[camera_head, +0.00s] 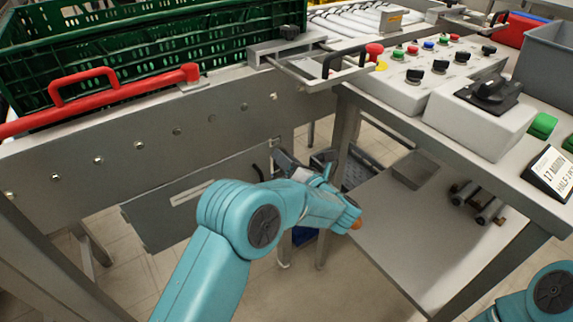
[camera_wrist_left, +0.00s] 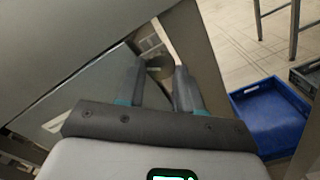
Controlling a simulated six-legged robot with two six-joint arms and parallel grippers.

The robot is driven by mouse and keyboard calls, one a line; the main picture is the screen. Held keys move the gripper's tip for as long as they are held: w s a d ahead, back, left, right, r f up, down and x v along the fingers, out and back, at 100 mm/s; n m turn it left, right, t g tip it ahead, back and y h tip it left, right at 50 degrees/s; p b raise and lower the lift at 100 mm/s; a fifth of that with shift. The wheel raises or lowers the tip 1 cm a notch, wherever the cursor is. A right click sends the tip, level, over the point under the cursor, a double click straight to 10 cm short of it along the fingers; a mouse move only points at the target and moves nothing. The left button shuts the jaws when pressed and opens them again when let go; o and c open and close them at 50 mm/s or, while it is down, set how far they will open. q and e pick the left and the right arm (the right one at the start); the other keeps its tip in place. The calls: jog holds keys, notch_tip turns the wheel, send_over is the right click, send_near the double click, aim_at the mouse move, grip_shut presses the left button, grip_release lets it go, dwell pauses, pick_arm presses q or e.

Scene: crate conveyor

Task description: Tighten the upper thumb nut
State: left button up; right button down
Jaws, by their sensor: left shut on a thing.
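My left gripper (camera_head: 278,158) is by the side of the conveyor frame, under its side rail, with its arm coming up from the bottom. In the left wrist view its two dark fingers (camera_wrist_left: 160,74) are shut on a small round grey knob (camera_wrist_left: 159,67), which looks like the thumb nut. The fingers sit on either side of it. In the head view the gripper hides this nut, and whether it is the upper one cannot be told. My right arm shows only at the bottom right corner; its gripper is out of view.
The steel side rail (camera_head: 150,145) runs above my left gripper, with a red handle bar (camera_head: 125,92) and a green crate (camera_head: 165,40) over it. A control table (camera_head: 400,115) stands at the right. A blue bin (camera_wrist_left: 268,115) is on the floor.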

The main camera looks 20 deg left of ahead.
pick_arm(q)
jog(key=shift+r+m+p, duration=0.2)
jog(key=shift+m+p, duration=0.25)
jog(key=shift+m, duration=5.45)
jog(key=o, duration=1)
jog(key=shift+o, duration=0.2)
jog(key=shift+s+f, duration=0.1)
